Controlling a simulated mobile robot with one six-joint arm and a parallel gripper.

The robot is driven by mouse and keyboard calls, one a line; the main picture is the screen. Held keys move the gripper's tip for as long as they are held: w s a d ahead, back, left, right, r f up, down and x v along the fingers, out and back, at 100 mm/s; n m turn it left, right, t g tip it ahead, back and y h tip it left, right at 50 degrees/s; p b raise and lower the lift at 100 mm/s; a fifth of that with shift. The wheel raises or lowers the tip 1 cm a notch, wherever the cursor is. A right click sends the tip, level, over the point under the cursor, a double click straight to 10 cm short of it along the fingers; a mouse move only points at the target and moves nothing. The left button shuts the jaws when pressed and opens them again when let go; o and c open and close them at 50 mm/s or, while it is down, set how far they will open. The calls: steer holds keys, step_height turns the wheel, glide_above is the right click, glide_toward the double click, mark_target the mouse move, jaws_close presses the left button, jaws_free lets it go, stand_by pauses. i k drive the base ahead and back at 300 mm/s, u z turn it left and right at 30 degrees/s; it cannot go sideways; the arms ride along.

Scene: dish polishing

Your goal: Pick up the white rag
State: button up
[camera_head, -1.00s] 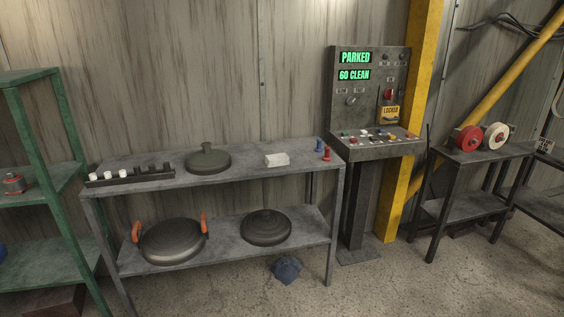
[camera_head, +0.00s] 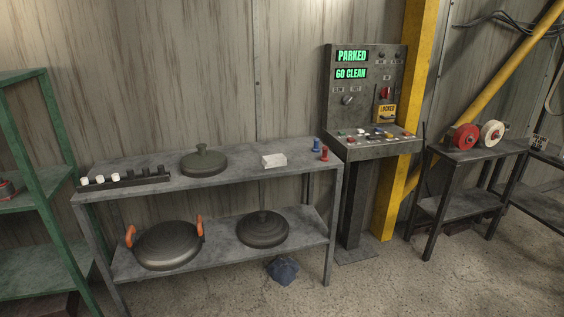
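A small white block-shaped thing (camera_head: 274,161), which looks like the folded white rag, lies on the top shelf of the grey metal table (camera_head: 240,176), right of the middle. Nothing touches it. My gripper is not in view.
A round dark lidded dish (camera_head: 204,161) and a black rack with white pieces (camera_head: 124,178) share the top shelf. Blue (camera_head: 317,145) and red (camera_head: 324,153) small items stand at its right end. An orange-handled pan (camera_head: 167,244) sits below. A control panel (camera_head: 369,100) stands right; dark blue cloth (camera_head: 283,269) lies on the floor.

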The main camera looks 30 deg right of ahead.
mark_target(269, 161)
steer(key=u, duration=0.1)
steer(key=i, duration=1.05)
steer(key=u, duration=0.4)
